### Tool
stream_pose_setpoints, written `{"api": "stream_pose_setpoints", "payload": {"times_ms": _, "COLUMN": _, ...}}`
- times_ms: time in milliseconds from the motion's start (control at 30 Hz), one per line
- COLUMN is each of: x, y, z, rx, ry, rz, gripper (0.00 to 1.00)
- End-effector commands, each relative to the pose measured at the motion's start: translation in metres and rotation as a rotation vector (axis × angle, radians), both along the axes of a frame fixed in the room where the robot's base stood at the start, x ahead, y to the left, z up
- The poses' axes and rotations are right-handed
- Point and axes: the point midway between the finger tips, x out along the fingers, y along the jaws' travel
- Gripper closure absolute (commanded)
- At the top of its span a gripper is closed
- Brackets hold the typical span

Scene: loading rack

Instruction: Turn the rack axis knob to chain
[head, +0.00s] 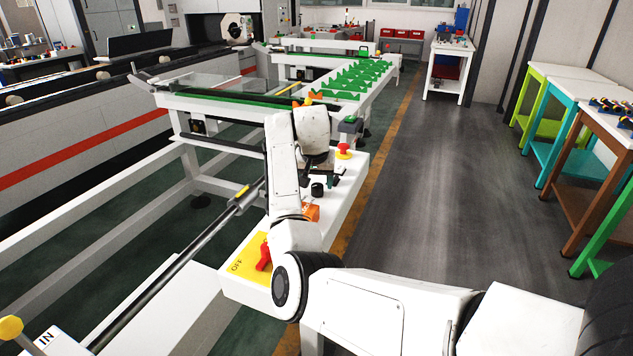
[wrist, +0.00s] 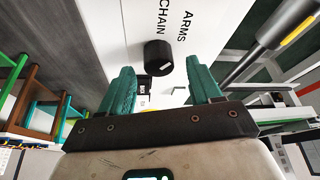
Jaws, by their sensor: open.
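A round black knob (wrist: 158,57) with a small white mark stands on the white panel in the wrist view. The printed words CHAIN (wrist: 163,18) and ARMS (wrist: 187,33) are beside it; I cannot tell which one the mark points to. My gripper (wrist: 162,83) has two green fingers, spread apart with nothing between them. The knob lies just beyond the gap between the fingertips, and no contact shows. In the head view a black knob (head: 317,190) shows on the white control box (head: 235,287) beside my arm; the arm hides much of the gripper there.
The rack (head: 225,101) with a steel rod (head: 175,268) lies left. The grey floor (head: 450,160) at right is clear.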

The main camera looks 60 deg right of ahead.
Motion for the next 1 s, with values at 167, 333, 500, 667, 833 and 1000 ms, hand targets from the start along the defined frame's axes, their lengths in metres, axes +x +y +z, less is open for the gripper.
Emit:
{"api": "stream_pose_setpoints", "payload": {"times_ms": 167, "x": 0.0013, "y": -0.0039, "z": -0.0111, "rx": 0.001, "ry": 0.0, "rz": 0.0, "gripper": 0.37}}
{"api": "stream_pose_setpoints", "payload": {"times_ms": 333, "x": 0.0014, "y": -0.0043, "z": -0.0128, "rx": 0.001, "ry": 0.0, "rz": 0.0, "gripper": 0.37}}
{"api": "stream_pose_setpoints", "payload": {"times_ms": 500, "x": 0.0014, "y": -0.0043, "z": -0.0125, "rx": 0.001, "ry": 0.0, "rz": 0.0, "gripper": 0.42}}
{"api": "stream_pose_setpoints", "payload": {"times_ms": 667, "x": 0.0015, "y": -0.0043, "z": -0.0122, "rx": 0.001, "ry": 0.0, "rz": 0.0, "gripper": 0.57}}
{"api": "stream_pose_setpoints", "payload": {"times_ms": 833, "x": 0.0015, "y": -0.0042, "z": -0.0121, "rx": 0.0, "ry": 0.0, "rz": 0.0, "gripper": 0.73}}
{"api": "stream_pose_setpoints", "payload": {"times_ms": 1000, "x": 0.0015, "y": -0.0042, "z": -0.012, "rx": 0.0, "ry": 0.0, "rz": 0.0, "gripper": 0.89}}
